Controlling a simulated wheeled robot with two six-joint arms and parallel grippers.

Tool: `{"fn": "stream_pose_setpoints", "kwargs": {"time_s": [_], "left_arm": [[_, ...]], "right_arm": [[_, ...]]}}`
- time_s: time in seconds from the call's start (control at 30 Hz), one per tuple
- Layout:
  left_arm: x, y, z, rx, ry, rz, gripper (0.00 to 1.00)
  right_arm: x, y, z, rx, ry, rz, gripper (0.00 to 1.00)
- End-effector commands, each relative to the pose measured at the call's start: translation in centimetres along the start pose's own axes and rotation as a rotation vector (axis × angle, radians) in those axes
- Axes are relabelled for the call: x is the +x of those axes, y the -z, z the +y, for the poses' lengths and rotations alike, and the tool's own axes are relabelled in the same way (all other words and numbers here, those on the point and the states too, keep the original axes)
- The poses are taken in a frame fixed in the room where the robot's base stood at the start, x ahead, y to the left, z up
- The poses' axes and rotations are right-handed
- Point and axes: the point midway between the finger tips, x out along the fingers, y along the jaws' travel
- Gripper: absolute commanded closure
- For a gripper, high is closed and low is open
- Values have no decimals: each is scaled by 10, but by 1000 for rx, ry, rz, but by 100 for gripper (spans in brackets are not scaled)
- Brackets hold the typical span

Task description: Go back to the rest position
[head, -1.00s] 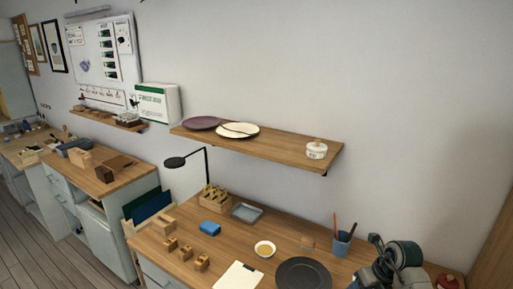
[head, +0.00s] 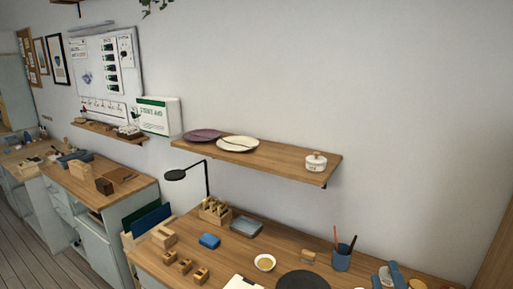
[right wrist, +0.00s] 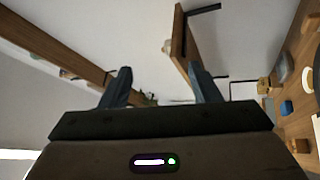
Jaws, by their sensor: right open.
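The gripper is open and empty. The wrist picture is turned on its side, with the wall and the shelf beyond the fingers. My left gripper is in neither view.
The workbench (head: 325,262) carries a dark round plate (head: 302,281), a small bowl (head: 265,262), a blue pen cup (head: 342,258), a grey tray (head: 246,226) and wooden blocks (head: 185,265). A wall shelf (head: 275,163) above holds plates and a white lidded jar (head: 316,161). A black lamp (head: 176,175) stands at left.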

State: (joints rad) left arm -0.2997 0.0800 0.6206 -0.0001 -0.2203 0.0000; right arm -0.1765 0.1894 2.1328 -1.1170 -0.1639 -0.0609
Motion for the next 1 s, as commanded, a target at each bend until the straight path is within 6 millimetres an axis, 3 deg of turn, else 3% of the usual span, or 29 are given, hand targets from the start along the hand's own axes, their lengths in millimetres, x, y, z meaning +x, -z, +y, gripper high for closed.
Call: {"fn": "stream_pose_setpoints", "kwargs": {"time_s": [0.1, 0.2, 0.33, 0.5, 0.7, 0.93, 1.0], "left_arm": [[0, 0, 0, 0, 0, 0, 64], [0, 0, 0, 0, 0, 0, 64], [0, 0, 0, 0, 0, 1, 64], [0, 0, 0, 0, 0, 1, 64], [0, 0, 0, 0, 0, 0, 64], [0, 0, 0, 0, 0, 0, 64], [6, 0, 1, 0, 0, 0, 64]], "right_arm": [[-36, -38, -14, 221, 90, -254, 44], [-75, -62, -35, 391, 203, -464, 44], [-137, -74, -68, 582, 393, -720, 44], [-206, -66, -97, 731, 626, -950, 44], [-269, -45, -110, 817, 851, -1119, 44], [-330, -17, -110, 869, 1087, -1258, 44], [-328, -27, -136, 864, 1078, -1260, 44]]}}
